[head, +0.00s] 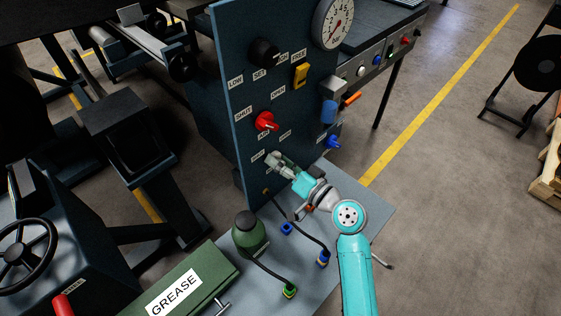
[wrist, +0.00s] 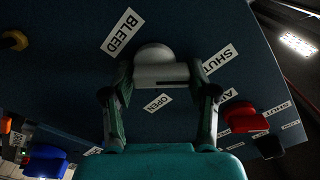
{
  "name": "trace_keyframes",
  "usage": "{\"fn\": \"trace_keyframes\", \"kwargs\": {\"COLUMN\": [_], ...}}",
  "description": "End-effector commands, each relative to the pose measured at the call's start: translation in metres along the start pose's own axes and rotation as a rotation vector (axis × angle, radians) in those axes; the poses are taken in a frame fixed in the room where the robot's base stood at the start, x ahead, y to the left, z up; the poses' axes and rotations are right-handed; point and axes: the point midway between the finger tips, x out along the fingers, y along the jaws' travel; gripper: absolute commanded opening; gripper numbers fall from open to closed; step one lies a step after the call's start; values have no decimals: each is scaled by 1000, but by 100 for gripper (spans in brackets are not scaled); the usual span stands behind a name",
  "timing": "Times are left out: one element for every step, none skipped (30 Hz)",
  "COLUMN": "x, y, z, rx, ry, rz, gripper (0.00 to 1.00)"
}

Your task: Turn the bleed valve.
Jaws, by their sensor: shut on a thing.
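The bleed valve is a pale grey knob (wrist: 161,68) on the dark blue panel (head: 232,90), beside a BLEED label (wrist: 122,32) in the wrist view. A SHUT label (wrist: 219,58) sits to its right and an OPEN label (wrist: 157,102) below it there. The knob's bar lies about level across the wrist picture. My gripper (wrist: 161,82) is shut on this knob, with one finger at each end of the bar. In the head view my gripper (head: 279,163) is against the lower panel and hides much of the knob.
A red air knob (head: 265,121) sits just above the gripper, a black knob (head: 264,53) and yellow switch (head: 301,75) higher up. A blue knob (head: 333,141) is to the right.

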Motion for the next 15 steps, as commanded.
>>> {"fn": "trace_keyframes", "kwargs": {"x": [1, 1, 1, 1, 1, 1, 1, 1, 1, 1, 1, 1, 1, 1, 0], "y": [-4, -4, -4, -4, -4, -4, -4, -4, -4, -4, -4, -3, -3, -3, -2], "z": [-2, -2, -2, -2, -2, -2, -2, -2, -2, -2, -2, -2, -1, -1, -1], "rx": [-4, -4, -4, -4, -4, -3, -3, -3, -3, -3, -3, -2, -2, -2, -1], "ry": [3, 3, 3, 3, 3, 3, 2, 2, 2, 2, 2, 1, 1, 1, 1], "rz": [-7, -7, -7, -7, -7, -7, -8, -8, -7, -7, -7, -6, -5, -5, -4], "gripper": [23, 23, 23, 23, 23, 23, 23, 60, 70, 78, 80, 80, 80, 80, 80]}}
